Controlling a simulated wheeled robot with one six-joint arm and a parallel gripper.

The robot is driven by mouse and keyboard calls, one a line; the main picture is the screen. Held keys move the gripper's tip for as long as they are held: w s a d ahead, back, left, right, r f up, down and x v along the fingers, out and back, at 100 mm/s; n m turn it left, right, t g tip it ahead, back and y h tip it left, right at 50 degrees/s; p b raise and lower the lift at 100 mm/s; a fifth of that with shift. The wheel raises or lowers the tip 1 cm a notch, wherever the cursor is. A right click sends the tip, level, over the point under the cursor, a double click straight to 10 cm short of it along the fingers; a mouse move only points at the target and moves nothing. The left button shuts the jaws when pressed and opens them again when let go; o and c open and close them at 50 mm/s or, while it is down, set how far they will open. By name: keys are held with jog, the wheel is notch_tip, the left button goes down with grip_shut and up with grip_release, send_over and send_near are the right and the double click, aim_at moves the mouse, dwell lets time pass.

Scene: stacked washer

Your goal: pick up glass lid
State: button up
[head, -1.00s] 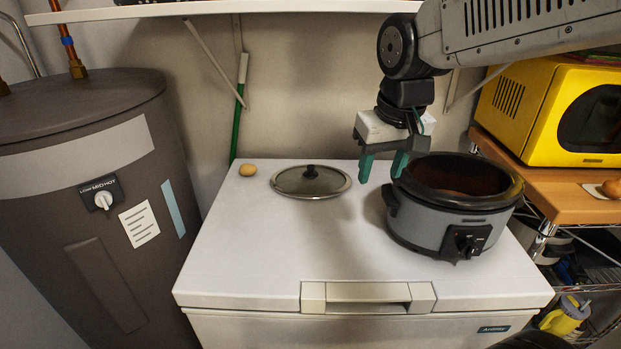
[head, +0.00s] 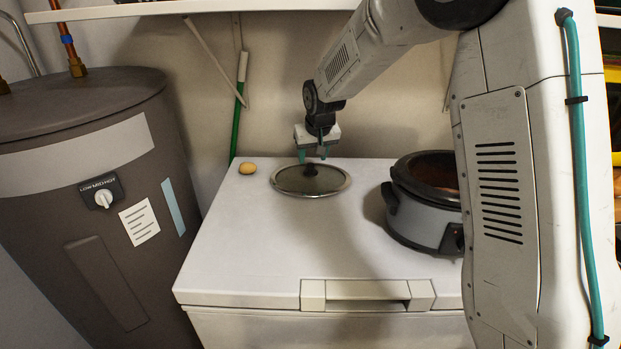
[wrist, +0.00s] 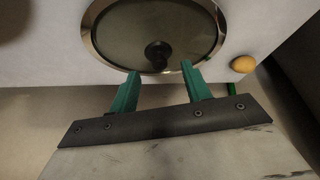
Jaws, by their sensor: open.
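The glass lid (head: 290,184) lies flat on the white chest's top, with a metal rim and a dark knob (head: 310,170) in its middle. My gripper (head: 313,156) is open and empty, with green fingers pointing down just above and behind the knob. In the wrist view, the lid (wrist: 125,30) fills the top middle. Its knob (wrist: 157,54) shows just beyond the gap between my fingertips (wrist: 159,70), not between them. The exact height of my fingertips above the lid is hard to tell.
A slow cooker (head: 425,228) stands open to the right on the chest (head: 270,255), partly hidden by my arm. A small tan round object (head: 247,168) lies left of the lid. A shelf (head: 200,8) and the wall are behind. The chest's front is clear.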

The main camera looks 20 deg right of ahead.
aim_at(311, 165)
jog(key=x, duration=0.4)
jog(key=shift+w+d+r, duration=0.15)
jog(key=shift+w+r, duration=0.05)
jog(key=shift+w, duration=0.1)
jog(key=shift+w+f, duration=0.25)
jog(key=shift+f, duration=0.3)
grip_shut()
jog(key=shift+r, duration=0.1)
